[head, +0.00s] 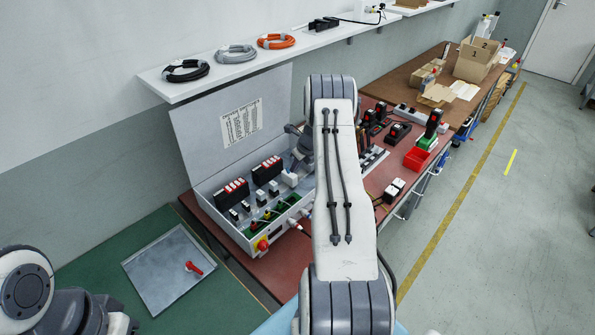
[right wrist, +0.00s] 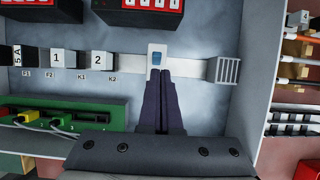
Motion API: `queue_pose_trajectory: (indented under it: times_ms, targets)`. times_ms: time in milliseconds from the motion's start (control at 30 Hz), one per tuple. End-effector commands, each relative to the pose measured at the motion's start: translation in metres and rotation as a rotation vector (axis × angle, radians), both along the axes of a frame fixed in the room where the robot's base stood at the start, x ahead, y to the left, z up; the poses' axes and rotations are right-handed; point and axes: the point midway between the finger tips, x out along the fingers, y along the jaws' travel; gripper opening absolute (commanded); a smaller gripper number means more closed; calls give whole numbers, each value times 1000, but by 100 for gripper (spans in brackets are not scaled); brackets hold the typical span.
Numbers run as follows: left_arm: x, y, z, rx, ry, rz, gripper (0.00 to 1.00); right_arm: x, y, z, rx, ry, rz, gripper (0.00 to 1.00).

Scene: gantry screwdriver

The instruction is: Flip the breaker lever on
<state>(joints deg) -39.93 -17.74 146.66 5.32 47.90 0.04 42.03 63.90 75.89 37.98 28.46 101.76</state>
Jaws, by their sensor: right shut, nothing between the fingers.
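The breaker, a small white block with a blue lever (right wrist: 157,59), sits on the white rail inside the open cabinet. In the head view the white breaker block (head: 290,178) is beside my right arm. My right gripper (right wrist: 159,74) is shut and empty, its dark fingertips right at the lower edge of the breaker's face, just below the blue lever. I cannot tell whether they touch it. In the head view my right forearm hides part of the cabinet. My left arm shows at the lower left, but its gripper is out of view.
Blocks marked 1 and 2 (right wrist: 97,60) stand left of the breaker on the rail, and a grey slotted block (right wrist: 226,70) is at its right. Black modules (right wrist: 140,12) are above. A green terminal board (right wrist: 75,118) with wires is below. The cabinet's side wall (right wrist: 263,60) bounds the right.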

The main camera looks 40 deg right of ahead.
Motion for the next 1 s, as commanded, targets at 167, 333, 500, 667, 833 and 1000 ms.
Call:
queue_pose_trajectory:
  times_ms: [167,333,500,667,833,1000]
  targets:
    - [0,0,0,0,0,0,50,3,5,0,0,0,7,0]
    - [0,0,7,0,0,0,50,3,4,7,0,0,7,0]
    - [0,0,14,0,0,0,50,2,4,15,0,0,4,0]
    - [0,0,15,0,0,0,50,2,3,16,1,0,4,0]
    - [0,0,14,0,0,1,50,1,2,16,1,0,3,0]
    - [0,0,17,0,0,1,50,-3,2,20,2,1,2,0]
